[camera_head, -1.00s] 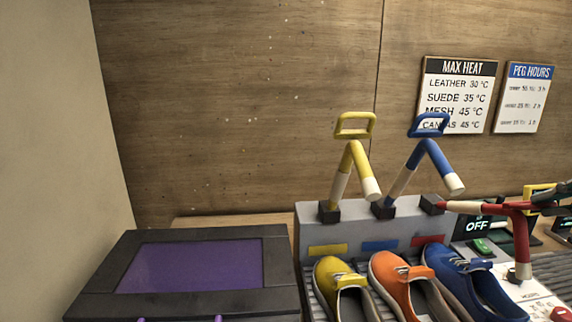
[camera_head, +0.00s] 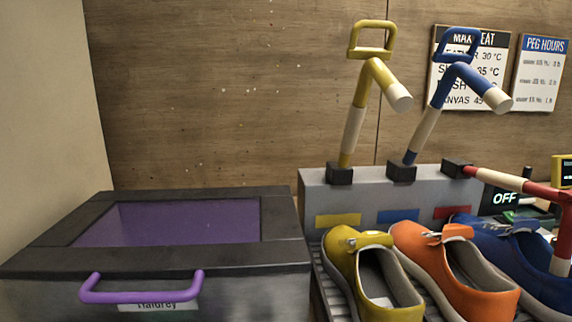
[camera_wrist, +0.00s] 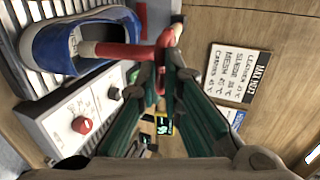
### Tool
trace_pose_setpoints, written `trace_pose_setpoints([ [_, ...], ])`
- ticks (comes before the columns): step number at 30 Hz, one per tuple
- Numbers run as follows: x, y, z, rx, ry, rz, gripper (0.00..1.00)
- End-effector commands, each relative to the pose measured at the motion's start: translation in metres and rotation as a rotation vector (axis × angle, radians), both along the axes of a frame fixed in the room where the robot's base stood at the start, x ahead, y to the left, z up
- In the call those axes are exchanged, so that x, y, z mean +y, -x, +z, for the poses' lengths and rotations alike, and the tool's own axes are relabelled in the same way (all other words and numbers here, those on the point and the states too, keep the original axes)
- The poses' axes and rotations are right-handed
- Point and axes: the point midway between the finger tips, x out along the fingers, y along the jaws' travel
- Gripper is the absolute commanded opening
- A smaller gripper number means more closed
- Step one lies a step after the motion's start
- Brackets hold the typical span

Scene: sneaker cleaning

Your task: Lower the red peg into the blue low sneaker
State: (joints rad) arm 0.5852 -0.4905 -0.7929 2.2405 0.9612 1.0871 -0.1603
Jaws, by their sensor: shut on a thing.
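The red peg (camera_head: 530,189) is at the right edge of the head view, with its long red-and-white leg pointing left and its short leg pointing down. The short leg's pale tip is at the opening of the blue low sneaker (camera_head: 487,237). In the wrist view, the peg (camera_wrist: 118,50) reaches left from my gripper (camera_wrist: 166,62) to the blue sneaker (camera_wrist: 58,40), its pale end over or inside the opening. I cannot tell how deep it is. My gripper is shut on the red peg's handle end.
An orange sneaker (camera_head: 440,268) and a yellow sneaker (camera_head: 352,270) stand left of the blue one. Behind them, a grey rack (camera_head: 318,190) holds a yellow peg (camera_head: 366,95) and a blue peg (camera_head: 440,90). A dark box with a purple handle (camera_head: 140,292) is at left.

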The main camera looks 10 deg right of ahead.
Motion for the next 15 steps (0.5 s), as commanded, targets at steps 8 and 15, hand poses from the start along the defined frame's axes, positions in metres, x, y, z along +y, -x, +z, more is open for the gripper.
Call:
trace_pose_setpoints([
  [8,0.001,0.003,-0.03,-0.079,0.005,0.002,0.0],
  [15,0.001,0.004,-0.041,-0.122,0.008,0.003,0.0],
])
